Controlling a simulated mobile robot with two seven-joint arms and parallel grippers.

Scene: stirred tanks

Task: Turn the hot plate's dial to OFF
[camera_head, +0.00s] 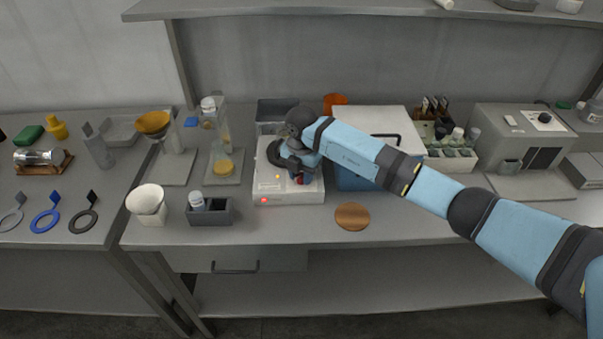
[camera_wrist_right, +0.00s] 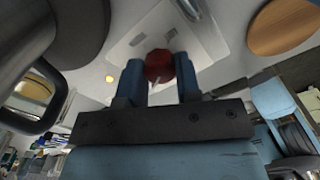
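The hot plate (camera_head: 290,198) is a white box on the middle bench, with a lit red lamp at its front left and a small yellow lamp. My right gripper (camera_head: 301,178) reaches down over its front part and hides much of its top. In the right wrist view, the red dial (camera_wrist_right: 159,65) with a pale pointer mark sits between the two blue fingers of my right gripper (camera_wrist_right: 160,75). The fingers lie against both sides of the dial, with no clear gap. Any OFF marking is too small or hidden to read. My left gripper is not in view.
A blue box with a pale lid (camera_head: 368,119) stands close right of the hot plate, under my right arm. A round brown mat (camera_head: 352,216) lies in front of it. A grey holder (camera_head: 222,213) with a white jar stands to the left. The front bench strip is mostly clear.

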